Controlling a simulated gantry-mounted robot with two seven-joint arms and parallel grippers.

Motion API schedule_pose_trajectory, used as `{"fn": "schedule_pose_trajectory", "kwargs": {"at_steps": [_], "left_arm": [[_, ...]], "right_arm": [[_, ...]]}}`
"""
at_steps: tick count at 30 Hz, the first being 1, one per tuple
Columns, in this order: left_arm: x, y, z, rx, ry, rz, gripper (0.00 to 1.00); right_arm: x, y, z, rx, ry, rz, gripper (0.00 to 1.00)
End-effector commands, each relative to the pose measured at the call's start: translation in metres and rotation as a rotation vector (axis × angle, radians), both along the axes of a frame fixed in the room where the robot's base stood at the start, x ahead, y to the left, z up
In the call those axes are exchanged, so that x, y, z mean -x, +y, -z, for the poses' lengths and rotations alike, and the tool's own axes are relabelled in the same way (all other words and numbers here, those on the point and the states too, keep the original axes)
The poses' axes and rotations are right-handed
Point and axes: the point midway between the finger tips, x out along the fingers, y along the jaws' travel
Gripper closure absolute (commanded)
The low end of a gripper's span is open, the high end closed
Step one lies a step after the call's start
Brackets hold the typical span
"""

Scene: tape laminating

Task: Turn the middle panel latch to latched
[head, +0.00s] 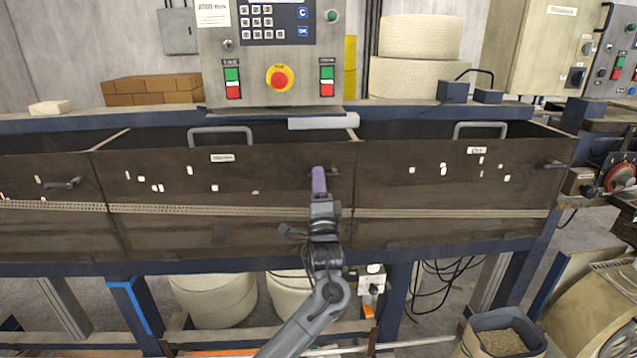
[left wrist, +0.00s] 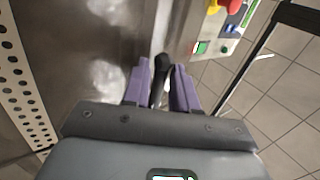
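The middle panel (head: 235,182) is a dark brown front with a handle on top and a small label. Its latch (head: 335,174) is near the panel's upper right corner, mostly hidden behind my left gripper (head: 319,180). In the left wrist view the dark latch lever (left wrist: 161,66) lies between the two purple fingers of my left gripper (left wrist: 160,82). The exact contact is hard to see. My right gripper is in neither view.
The left panel's latch (head: 62,183) and the right panel's latch (head: 553,165) both look about horizontal. A control box (head: 262,70) with a red emergency button stands above the middle panel. A blue frame beam (head: 460,252) runs below the panels.

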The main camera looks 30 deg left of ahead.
Motion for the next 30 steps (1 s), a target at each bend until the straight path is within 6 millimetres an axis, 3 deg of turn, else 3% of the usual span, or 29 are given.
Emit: {"fn": "schedule_pose_trajectory", "kwargs": {"at_steps": [13, 30], "left_arm": [[0.007, -0.005, 0.006, -0.003, 0.002, 0.001, 0.73], [0.067, -0.043, 0.054, -0.001, 0.001, 0.002, 0.73]], "right_arm": [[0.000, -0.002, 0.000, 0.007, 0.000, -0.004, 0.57], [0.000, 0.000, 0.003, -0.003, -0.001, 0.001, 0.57]]}}
